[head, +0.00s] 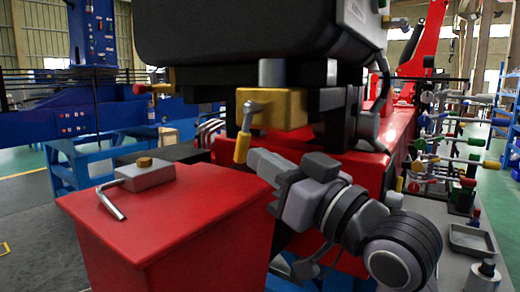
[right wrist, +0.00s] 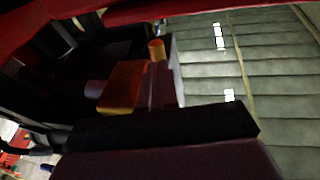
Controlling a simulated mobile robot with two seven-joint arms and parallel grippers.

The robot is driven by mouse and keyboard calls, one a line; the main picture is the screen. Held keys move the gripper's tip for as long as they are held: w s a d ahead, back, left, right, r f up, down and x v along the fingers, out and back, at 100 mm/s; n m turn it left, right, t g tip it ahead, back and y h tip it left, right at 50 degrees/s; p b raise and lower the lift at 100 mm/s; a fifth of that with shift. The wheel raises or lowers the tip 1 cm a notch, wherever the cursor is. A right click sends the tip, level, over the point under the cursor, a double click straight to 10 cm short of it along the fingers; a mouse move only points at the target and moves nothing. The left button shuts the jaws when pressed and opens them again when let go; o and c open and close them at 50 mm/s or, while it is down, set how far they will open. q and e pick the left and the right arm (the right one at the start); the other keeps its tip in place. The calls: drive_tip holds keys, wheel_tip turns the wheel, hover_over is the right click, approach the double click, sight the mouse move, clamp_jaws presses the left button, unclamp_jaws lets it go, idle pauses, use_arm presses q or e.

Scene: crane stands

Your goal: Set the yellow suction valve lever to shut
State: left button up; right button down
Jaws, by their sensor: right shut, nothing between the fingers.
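The yellow valve block (head: 275,108) sits under the big dark tank in the head view. Its lever (head: 242,147) has a grey stem and a yellow grip, and it hangs down, slightly tilted. My right gripper (head: 262,163) is shut and empty, its tips just right of the lever's lower end. I cannot tell whether they touch. In the dark, tilted right wrist view, an orange-yellow block (right wrist: 122,86) and a yellow round end (right wrist: 156,50) show, probably the valve and its lever grip. My left gripper is not in view.
A red box (head: 170,220) stands at the front left, with a grey block and bent metal handle (head: 113,200) on top. The dark tank (head: 250,30) overhangs the valve. Racks with coloured handles (head: 450,160) and a grey tray (head: 470,240) stand at the right.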

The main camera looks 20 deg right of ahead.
drive_tip(key=shift+w+a+r, duration=0.2)
drive_tip(key=shift+w+a, duration=0.05)
drive_tip(key=shift+w, duration=0.25)
